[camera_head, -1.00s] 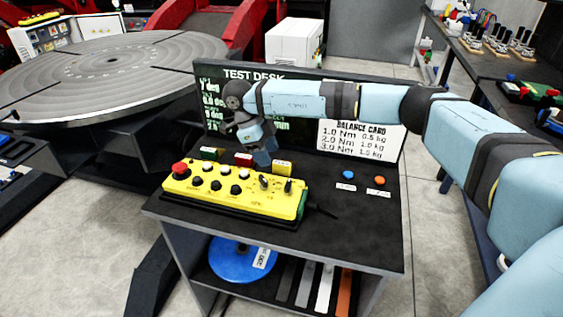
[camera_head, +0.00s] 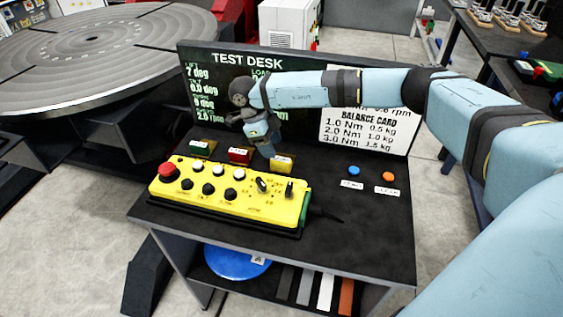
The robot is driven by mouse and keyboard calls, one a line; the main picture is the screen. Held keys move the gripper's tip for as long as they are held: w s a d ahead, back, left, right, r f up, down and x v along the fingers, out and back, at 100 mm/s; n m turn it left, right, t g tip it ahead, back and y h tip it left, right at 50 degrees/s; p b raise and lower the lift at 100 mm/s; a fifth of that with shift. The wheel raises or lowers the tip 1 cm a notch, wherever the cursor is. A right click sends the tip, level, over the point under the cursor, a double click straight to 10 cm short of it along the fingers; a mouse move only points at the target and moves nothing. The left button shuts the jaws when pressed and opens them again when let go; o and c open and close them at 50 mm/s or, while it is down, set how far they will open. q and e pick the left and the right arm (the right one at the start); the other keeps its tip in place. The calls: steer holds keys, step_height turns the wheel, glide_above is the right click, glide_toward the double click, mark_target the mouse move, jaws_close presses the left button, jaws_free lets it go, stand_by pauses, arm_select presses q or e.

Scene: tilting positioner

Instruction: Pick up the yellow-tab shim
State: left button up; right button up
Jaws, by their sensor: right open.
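The yellow-tab shim (camera_head: 282,163) lies at the right end of a short row on the dark desk, behind the yellow control box. My left gripper is not in view.
The yellow control box (camera_head: 230,204) with knobs and a red button fills the front of the desk. The display board (camera_head: 225,62) stands close behind my right gripper. The desk's right side is mostly clear, with a blue button (camera_head: 354,171) and an orange button (camera_head: 388,176).

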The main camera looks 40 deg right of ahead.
mark_target(280, 159)
steer(key=shift+p+x, duration=0.35)
steer(key=shift+x, duration=3.05)
steer(key=shift+w+d, duration=0.15)
steer(key=shift+w, duration=0.05)
jaws_close()
